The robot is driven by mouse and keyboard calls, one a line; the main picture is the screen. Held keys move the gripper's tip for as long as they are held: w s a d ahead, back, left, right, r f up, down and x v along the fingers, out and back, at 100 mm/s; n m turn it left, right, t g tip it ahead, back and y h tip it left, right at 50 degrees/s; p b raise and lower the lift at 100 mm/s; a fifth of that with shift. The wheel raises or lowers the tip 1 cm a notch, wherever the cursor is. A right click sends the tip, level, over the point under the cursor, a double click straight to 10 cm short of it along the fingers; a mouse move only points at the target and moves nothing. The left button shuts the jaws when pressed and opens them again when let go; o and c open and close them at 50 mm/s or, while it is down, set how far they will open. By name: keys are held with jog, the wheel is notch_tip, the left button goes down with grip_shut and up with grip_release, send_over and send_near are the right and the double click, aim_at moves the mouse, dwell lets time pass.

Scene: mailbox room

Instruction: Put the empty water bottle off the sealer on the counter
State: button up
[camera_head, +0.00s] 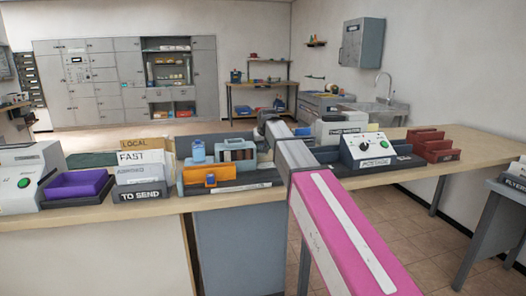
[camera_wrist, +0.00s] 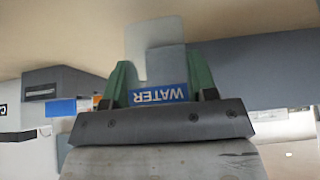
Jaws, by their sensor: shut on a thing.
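In the wrist view my gripper (camera_wrist: 158,64) has its two green fingers on either side of a thing with a blue label reading WATER, upside down in the picture. This looks like the water bottle (camera_wrist: 160,95); its outline is partly hidden by the gripper body. In the head view my pink arm reaches over the counter (camera_head: 470,155) and hides my gripper and what it holds.
Left of my arm are an orange-and-grey holder (camera_head: 232,180), a small blue container (camera_head: 198,150), letter trays (camera_head: 140,175), a purple tray (camera_head: 76,184) and another machine with a green button (camera_head: 25,178). Red racks (camera_head: 430,146) stand at right. Bare counter shows beyond them.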

jog(key=shift+f, duration=1.05)
jog(key=shift+f, duration=0.15)
jog(key=o, duration=0.9)
jog(key=v, duration=1.2)
